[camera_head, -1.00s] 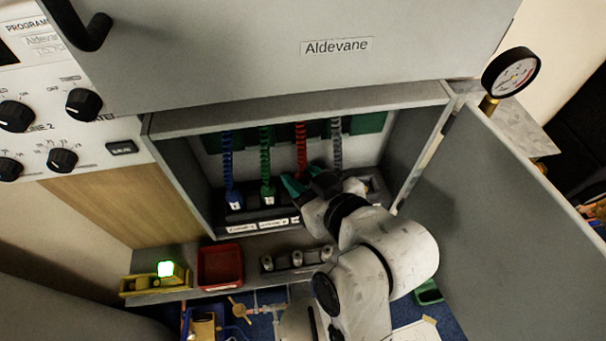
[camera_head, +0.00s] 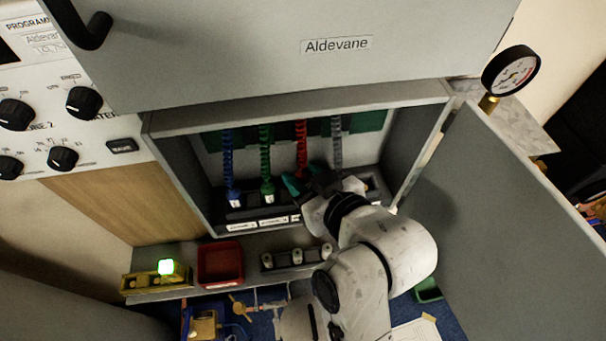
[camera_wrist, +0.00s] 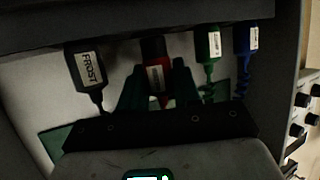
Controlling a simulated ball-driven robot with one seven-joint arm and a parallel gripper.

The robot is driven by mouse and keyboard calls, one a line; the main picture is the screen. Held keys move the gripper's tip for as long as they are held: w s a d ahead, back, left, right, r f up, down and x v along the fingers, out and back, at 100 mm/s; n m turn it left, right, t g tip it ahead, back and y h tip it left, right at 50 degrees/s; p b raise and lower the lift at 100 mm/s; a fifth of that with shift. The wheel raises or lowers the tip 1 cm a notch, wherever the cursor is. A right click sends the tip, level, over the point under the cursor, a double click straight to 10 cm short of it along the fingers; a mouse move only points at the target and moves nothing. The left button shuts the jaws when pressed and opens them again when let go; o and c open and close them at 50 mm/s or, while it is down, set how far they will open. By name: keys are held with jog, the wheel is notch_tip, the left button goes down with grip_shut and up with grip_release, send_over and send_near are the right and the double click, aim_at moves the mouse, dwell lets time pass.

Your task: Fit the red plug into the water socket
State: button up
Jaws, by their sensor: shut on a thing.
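The red plug (camera_wrist: 155,76) is between the two teal fingers of my gripper (camera_wrist: 157,88) in the wrist view, and the gripper is shut on it. The plug's top end meets the edge of the dark socket block (camera_wrist: 150,18); how deep it sits there I cannot tell. In the head view my gripper (camera_head: 302,184) is inside the cabinet at the foot of the red coiled hose (camera_head: 301,145), low over the dark block. The hand hides the red plug and the water socket there, and I cannot read the socket labels.
A blue plug (camera_head: 234,199) and a green plug (camera_head: 267,189) stand in the block to the left. A grey plug marked FROST (camera_wrist: 88,73) is close on the other side. Cabinet walls and an open door (camera_head: 490,220) bound the arm. A red tray (camera_head: 220,264) stands in front.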

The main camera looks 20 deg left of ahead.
jog(key=shift+f+b, duration=0.6)
jog(key=shift+f, duration=0.4)
jog(key=o, duration=1.1)
jog(key=shift+r, duration=0.1)
